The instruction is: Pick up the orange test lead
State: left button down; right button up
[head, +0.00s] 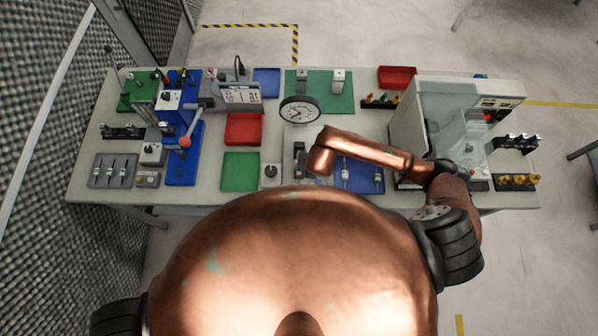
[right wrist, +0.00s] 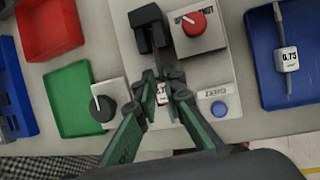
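I cannot make out an orange test lead in either view. My right gripper (right wrist: 163,78) shows in the right wrist view, its green fingers close together around a small white-labelled piece (right wrist: 161,94). The piece lies in line with a black fixture (right wrist: 150,28) on the grey instrument (right wrist: 205,65), which has a red knob and a blue ZERO button. Whether the piece touches the fixture is unclear. In the head view my copper right arm reaches left over the bench front and hides most of this spot. My left gripper is not in view.
The blue tray (head: 371,186) holds metal pins with white tags. Green (head: 240,172) and red (head: 243,128) trays lie left of the instrument. A round dial (head: 300,110) stands behind it. A clear-shielded machine (head: 408,117) stands at the right. A red-balled lever (head: 185,142) rises at the left.

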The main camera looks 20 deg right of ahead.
jog(key=b+x, duration=0.2)
jog(key=x, duration=0.2)
jog(key=shift+w+a+f, duration=0.1)
jog(key=shift+w+f, duration=0.15)
jog(key=shift+c, duration=0.2)
grip_shut()
